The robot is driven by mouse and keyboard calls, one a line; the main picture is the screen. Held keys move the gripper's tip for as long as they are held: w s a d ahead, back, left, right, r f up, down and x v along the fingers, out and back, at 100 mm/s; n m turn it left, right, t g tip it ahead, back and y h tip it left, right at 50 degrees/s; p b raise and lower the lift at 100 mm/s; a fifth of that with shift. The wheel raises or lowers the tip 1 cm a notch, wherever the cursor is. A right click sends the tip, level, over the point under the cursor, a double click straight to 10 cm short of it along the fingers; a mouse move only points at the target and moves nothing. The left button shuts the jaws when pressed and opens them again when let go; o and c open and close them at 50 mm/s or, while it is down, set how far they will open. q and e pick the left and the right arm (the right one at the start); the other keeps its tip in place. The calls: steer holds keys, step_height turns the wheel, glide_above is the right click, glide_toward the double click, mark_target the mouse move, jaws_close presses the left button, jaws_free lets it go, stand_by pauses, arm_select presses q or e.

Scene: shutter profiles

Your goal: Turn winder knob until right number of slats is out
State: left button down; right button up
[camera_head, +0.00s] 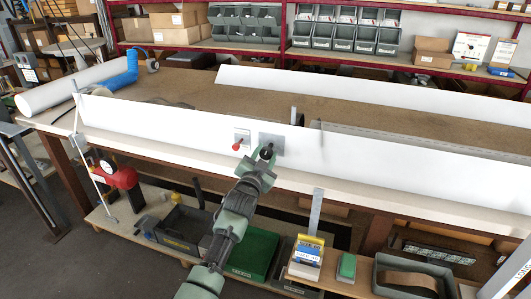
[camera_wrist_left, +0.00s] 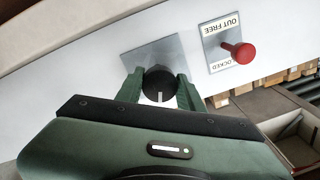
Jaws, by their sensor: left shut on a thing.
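The black winder knob (camera_wrist_left: 158,80) has a white mark and sits on a grey square plate (camera_wrist_left: 153,54) on the long white front panel (camera_head: 185,122). My left gripper (camera_head: 266,154) is at the knob in the head view. In the left wrist view my left gripper (camera_wrist_left: 158,92) has its green fingers on either side of the knob, shut on it. A red-headed pin (camera_wrist_left: 243,52) stands beside it on a small plate (camera_wrist_left: 221,45) reading OUT FREE and LOCKED. It also shows in the head view (camera_head: 237,146). I cannot make out any slats clearly. My right gripper is not in view.
The lower shelf holds a green box (camera_head: 255,256) and several bins. The brown bench top (camera_head: 190,85) behind the panel has free room.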

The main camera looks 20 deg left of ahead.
arm_select(q)
steer(key=shift+f+n+p, duration=0.15)
steer(key=shift+n+p, duration=0.5)
steer(key=shift+n, duration=1.65)
steer(key=c, duration=0.9)
jaws_free()
steer(key=shift+s, duration=0.15)
steer(key=s, duration=0.7)
steer(key=shift+s+d, duration=0.15)
steer(key=shift+s, duration=0.15)
